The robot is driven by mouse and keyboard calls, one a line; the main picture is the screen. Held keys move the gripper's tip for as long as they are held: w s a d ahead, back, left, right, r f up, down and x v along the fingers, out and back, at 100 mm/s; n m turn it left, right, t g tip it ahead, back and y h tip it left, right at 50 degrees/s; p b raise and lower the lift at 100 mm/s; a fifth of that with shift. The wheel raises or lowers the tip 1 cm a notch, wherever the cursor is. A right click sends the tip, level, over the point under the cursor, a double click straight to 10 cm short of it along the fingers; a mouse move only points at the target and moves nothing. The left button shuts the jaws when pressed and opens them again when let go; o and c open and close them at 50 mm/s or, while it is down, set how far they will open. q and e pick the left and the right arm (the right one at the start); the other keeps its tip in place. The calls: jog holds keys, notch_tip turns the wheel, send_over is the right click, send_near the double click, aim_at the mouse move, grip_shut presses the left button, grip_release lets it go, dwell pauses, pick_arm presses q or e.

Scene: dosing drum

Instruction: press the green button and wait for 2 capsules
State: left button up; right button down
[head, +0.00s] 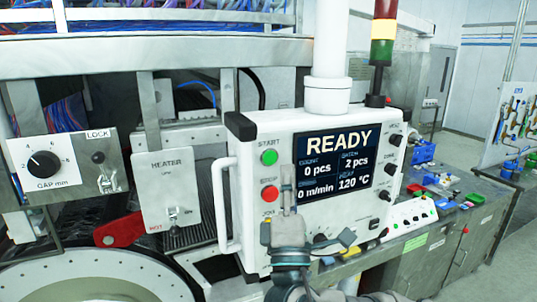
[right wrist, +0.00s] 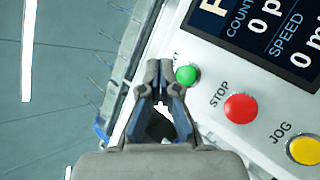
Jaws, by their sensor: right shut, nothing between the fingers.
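The green START button (head: 269,157) is at the upper left of the white control panel (head: 240,135). The panel's screen (head: 338,160) reads READY, with 0 pcs, 2 pcs, 0 m/min and 120 °C. The red STOP button (head: 269,193) sits below START. My right gripper (head: 289,190) is shut and empty in front of the panel, right of STOP in the head view. In the right wrist view its fingertips (right wrist: 159,68) are just left of the green button (right wrist: 186,75); contact cannot be told. No capsules are discernible. My left gripper is out of view.
The yellow JOG button (right wrist: 304,150) lies beyond STOP in the right wrist view. A heater box (head: 166,185) and gap dial box (head: 70,165) stand left of the panel. A signal tower (head: 383,40) rises behind it. A cluttered bench (head: 430,245) extends right.

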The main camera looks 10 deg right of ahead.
aim_at(270, 158)
jog(key=w, duration=0.2)
jog(key=w+a, duration=0.1)
jog(key=w, duration=0.1)
jog(key=shift+w+a, duration=0.1)
jog(key=shift+w, duration=0.05)
jog(key=shift+a, duration=0.3)
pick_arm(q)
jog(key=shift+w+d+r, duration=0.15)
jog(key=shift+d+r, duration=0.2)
pick_arm(e)
jog(key=shift+d, duration=0.65)
jog(key=shift+a, duration=0.1)
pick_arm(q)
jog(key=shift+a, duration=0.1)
pick_arm(e)
jog(key=shift+a, duration=0.4)
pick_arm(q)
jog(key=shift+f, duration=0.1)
